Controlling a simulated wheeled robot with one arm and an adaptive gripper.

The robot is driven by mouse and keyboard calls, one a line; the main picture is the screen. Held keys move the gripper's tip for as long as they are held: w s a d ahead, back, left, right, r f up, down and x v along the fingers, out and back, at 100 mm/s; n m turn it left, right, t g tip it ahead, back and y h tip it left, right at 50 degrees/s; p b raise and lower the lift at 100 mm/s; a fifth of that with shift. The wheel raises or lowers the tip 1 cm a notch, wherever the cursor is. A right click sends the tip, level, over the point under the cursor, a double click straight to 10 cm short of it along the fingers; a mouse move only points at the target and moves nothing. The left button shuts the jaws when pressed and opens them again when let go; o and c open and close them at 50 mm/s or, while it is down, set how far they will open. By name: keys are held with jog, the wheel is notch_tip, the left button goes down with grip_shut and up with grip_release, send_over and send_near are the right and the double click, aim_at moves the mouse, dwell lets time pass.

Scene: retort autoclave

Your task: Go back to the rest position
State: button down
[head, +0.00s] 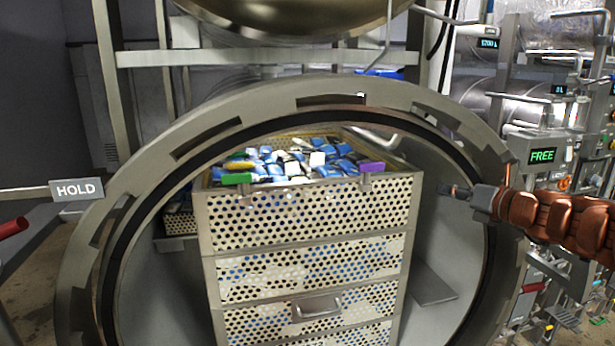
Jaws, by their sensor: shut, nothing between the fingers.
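My gripper (462,192) is at the right, shut and empty, in front of the right side of the round retort opening (330,101). Its copper-coloured arm comes in from the right edge. Left of the gripper, apart from it, a perforated metal basket stack (300,216) stands inside the opening. The top basket holds many blue and white packs (290,162). A green tag (237,179) and a purple tag (372,167) sit on its front rim.
A HOLD sign (77,189) stands at the left, with a red handle (12,228) below it. A panel reading FREE (542,155) and pipework stand at the right, near my arm. A rounded metal vessel (300,15) hangs over the top.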

jog(key=s+a+f+n+g+y, duration=0.1)
jog(key=s+a+f+n+g, duration=0.45)
jog(key=s+a+n, duration=0.5)
jog(key=s+a+f+n+g, duration=0.4)
jog(key=s+a+f+n, duration=0.25)
jog(key=a, duration=0.65)
jog(key=s+d+f+n+g+h, duration=0.2)
jog(key=s+n, duration=0.4)
jog(key=s, duration=0.3)
jog(key=s+d+f+n+g+h, duration=0.2)
jog(key=s+d+f+n+h, duration=0.1)
jog(key=s, duration=0.6)
jog(key=s+d+f+n+g+h, duration=0.2)
jog(key=s+f+n, duration=0.4)
jog(key=s+n, duration=0.3)
jog(key=shift+s+d+f+g+h, duration=0.35)
jog(key=shift+s+d+h, duration=0.2)
jog(key=shift+d+h, duration=0.35)
jog(key=shift+a, duration=0.1)
